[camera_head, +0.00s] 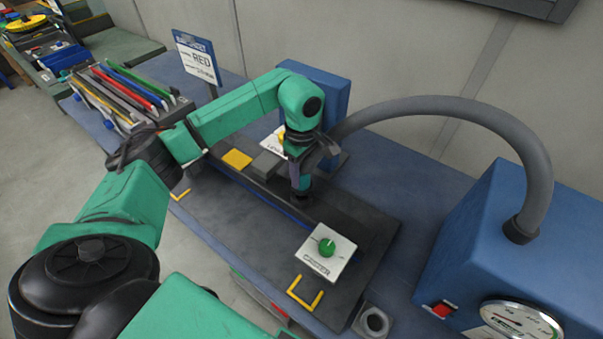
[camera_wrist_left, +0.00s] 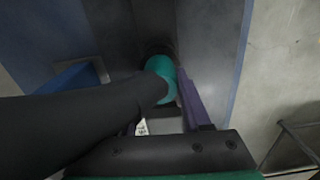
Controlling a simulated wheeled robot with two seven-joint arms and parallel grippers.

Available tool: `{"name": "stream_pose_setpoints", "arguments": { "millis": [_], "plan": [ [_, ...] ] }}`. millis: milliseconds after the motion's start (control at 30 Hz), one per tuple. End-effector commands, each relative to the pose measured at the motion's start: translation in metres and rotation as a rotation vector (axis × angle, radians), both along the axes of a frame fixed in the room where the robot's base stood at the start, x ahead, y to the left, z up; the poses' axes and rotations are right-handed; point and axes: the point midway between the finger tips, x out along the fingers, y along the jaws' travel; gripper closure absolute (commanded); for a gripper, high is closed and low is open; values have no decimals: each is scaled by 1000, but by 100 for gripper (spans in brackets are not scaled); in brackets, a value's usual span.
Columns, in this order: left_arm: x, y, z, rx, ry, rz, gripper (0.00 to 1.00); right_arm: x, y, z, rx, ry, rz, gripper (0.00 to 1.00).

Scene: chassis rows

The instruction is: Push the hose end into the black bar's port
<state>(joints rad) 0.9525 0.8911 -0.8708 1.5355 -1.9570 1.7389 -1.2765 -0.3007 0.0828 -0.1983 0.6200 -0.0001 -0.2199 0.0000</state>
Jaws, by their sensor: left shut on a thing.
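My left gripper (camera_head: 301,188) is shut on the hose end, low over the black bar (camera_head: 345,212). The grey hose (camera_head: 440,104) arches from the blue machine to the gripper. In the left wrist view the hose end (camera_wrist_left: 162,78) is teal, beside a purple finger (camera_wrist_left: 193,100) of my left gripper. A dark round opening, which looks like the port (camera_wrist_left: 155,50), shows right at the tip of the hose end. In the head view the gripper hides the tip, and I cannot tell whether it is inside the port. My right gripper is not in view.
The blue machine (camera_head: 500,230) with a gauge and red switch stands at the right. A card with a green knob (camera_head: 327,247) lies on the near side of the bar.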

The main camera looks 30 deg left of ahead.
Motion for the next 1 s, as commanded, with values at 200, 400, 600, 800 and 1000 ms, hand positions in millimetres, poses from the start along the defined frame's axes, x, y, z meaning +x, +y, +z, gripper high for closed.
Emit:
{"name": "stream_pose_setpoints", "arguments": {
  "millis": [200,400,600,800,1000],
  "plan": [
    [0,0,0,0,0,0,100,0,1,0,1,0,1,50],
    [0,0,-3,0,0,0,100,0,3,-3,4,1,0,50],
    [1,0,-8,0,0,0,100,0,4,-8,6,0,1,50],
    [1,0,-13,0,0,0,100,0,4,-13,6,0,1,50],
    [1,0,-18,0,0,0,100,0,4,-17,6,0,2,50]
  ]
}}
